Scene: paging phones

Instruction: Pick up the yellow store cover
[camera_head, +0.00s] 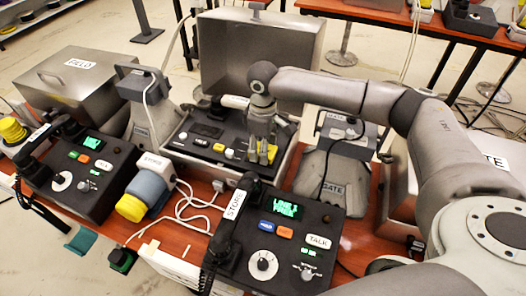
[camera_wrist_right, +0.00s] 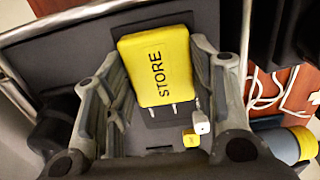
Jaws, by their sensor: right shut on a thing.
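The yellow cover marked STORE (camera_wrist_right: 155,66) lies between the two grey fingers of my right gripper (camera_wrist_right: 165,60) in the right wrist view. The right gripper is shut on it. In the head view the right gripper (camera_head: 263,148) is at the right part of the dark panel in the open metal case (camera_head: 290,165), and yellow shows at its fingertips. Whether the cover is clear of the panel, I cannot tell. My left gripper is not in view.
A phone with a STORE-labelled handset (camera_head: 236,206) stands at the front. Another phone (camera_head: 85,165) is at the left, with a grey-and-yellow cylinder (camera_head: 147,190) and white cables between them. The raised case lid (camera_head: 262,60) stands behind the gripper. A metal box (camera_head: 75,80) is back left.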

